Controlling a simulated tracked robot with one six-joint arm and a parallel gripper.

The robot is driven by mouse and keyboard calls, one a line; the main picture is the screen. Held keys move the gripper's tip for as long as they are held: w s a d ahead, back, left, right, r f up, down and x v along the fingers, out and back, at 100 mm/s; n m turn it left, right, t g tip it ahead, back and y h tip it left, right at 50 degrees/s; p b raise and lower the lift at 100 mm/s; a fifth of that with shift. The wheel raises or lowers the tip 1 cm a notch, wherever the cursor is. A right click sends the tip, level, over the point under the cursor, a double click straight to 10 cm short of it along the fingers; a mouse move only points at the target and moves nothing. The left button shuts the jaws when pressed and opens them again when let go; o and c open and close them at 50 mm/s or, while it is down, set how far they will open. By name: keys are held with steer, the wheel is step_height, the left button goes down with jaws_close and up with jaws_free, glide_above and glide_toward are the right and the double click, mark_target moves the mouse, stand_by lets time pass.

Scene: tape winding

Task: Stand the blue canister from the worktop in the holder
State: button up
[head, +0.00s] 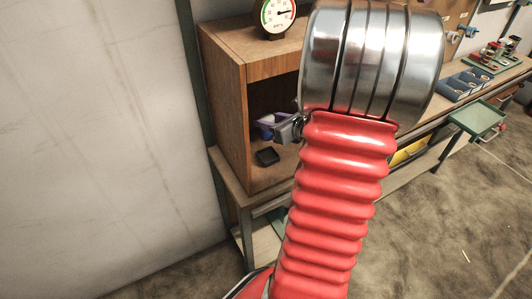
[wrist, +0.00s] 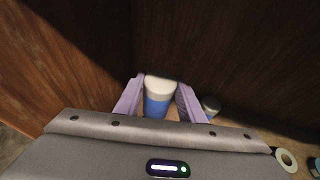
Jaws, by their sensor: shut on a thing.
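In the wrist view, the blue canister (wrist: 157,104) with a white top sits between the two purple fingers of my gripper (wrist: 160,88). The gripper is shut on it. In the head view, my gripper (head: 272,125) reaches into the open wooden cabinet, partly hidden by my arm. A small black square piece (head: 267,156), which may be the holder, lies on the cabinet floor just below the gripper. I cannot tell whether the canister touches anything under it; its lower part is hidden in the wrist view.
The wooden cabinet (head: 222,92) walls stand close around the gripper. A second small canister (wrist: 211,104) with a pale top stands right of the fingers. A tape roll (wrist: 287,160) lies at lower right. A dial gauge (head: 277,14) stands on the cabinet top.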

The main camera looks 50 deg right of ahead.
mark_target(268, 134)
steer(key=shift+f, duration=2.75)
steer(key=shift+f, duration=2.05)
steer(key=o, duration=1.1)
steer(key=shift+f, duration=0.1)
steer(key=shift+s, duration=0.1)
steer(key=shift+s+r, duration=0.25)
steer(key=shift+s, duration=0.05)
steer(key=v, duration=1.1)
steer(key=shift+s, duration=0.15)
